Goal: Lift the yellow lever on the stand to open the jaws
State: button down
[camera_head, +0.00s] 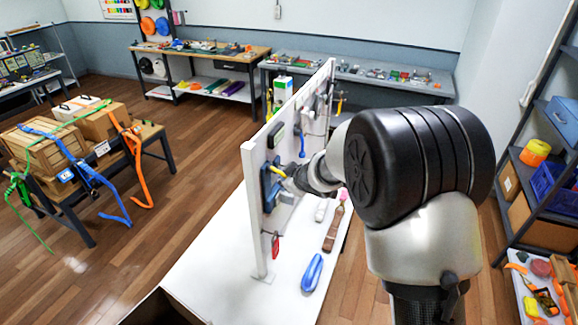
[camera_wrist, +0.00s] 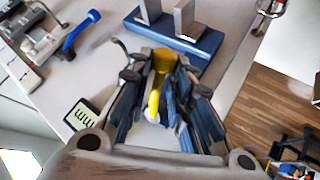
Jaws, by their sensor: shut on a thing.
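The yellow lever (camera_wrist: 160,62) sits between the two fingers of my gripper (camera_wrist: 158,92) in the wrist view, and the fingers are shut on it. Its curved lower end shows between the finger pads. Beyond it is a blue stand (camera_wrist: 203,46) with two upright grey metal jaws (camera_wrist: 187,18), which stand apart from each other. In the head view, the blue stand (camera_head: 267,183) is fixed to the white upright panel, and a bit of the yellow lever (camera_head: 277,171) shows at my gripper (camera_head: 286,177). My arm hides part of the panel and the fingertips.
The white panel (camera_head: 252,214) stands on a white bench (camera_head: 222,270). A blue tool (camera_head: 312,272), a brown-handled brush (camera_head: 333,228) and a red hanging item (camera_head: 275,245) are near it. A strapped-crate table (camera_head: 68,208) is at left; shelves (camera_head: 534,195) are at right.

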notch_tip(320, 180, up, 2)
jog(key=h+p, duration=0.1)
jog(key=p, duration=0.1)
jog(key=n+g+p, duration=0.1)
jog(key=p, duration=0.1)
jog(key=shift+a+r+h, duration=0.15)
jog(key=shift+r+h, duration=0.1)
jog(key=shift+h, duration=0.15)
jog(key=shift+w+a+r+n+g+h+p, duration=0.1)
jog(key=shift+r+n+g+h+p, duration=0.15)
jog(key=shift+h+p, duration=0.55)
jog(key=shift+w+a+r+n+g+h+p, duration=0.15)
jog(key=shift+r+g+h+p, duration=0.25)
jog(key=shift+p, duration=0.55)
jog(key=shift+s, duration=0.1)
jog(key=c, duration=1.7)
grip_release()
jog(key=v, duration=1.2)
jog(key=shift+s+f, duration=0.15)
